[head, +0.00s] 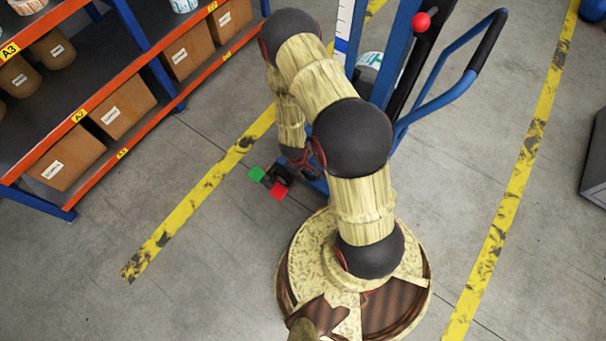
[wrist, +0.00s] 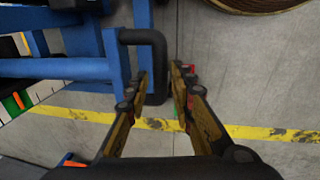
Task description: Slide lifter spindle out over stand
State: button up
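The blue lifter (head: 397,50) stands behind my arm in the head view, with a mast, a red ball knob (head: 421,22) and a looped handle with a black grip (head: 487,45). I cannot make out its spindle or the stand. A white and teal roll (head: 369,60) shows partly behind the mast. My gripper (head: 267,183) is low beside the lifter's blue base, its green and red tips apart. In the wrist view my gripper (wrist: 162,78) is open, and a black bent bar (wrist: 157,45) on the blue frame (wrist: 113,60) appears between the fingers, not visibly clamped.
A shelf rack (head: 150,60) with cardboard boxes (head: 122,107) and rolls stands at the left. Yellow floor lines (head: 190,210) run on both sides. A dark grey box (head: 596,160) is at the right edge. Grey floor is clear at lower left and right of the lifter.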

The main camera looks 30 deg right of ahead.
jog(key=shift+w+d+f+b, duration=0.15)
jog(key=shift+f+b, duration=0.25)
jog(key=shift+f, duration=0.75)
jog(key=shift+c, duration=1.1)
jog(key=c, duration=0.4)
grip_shut()
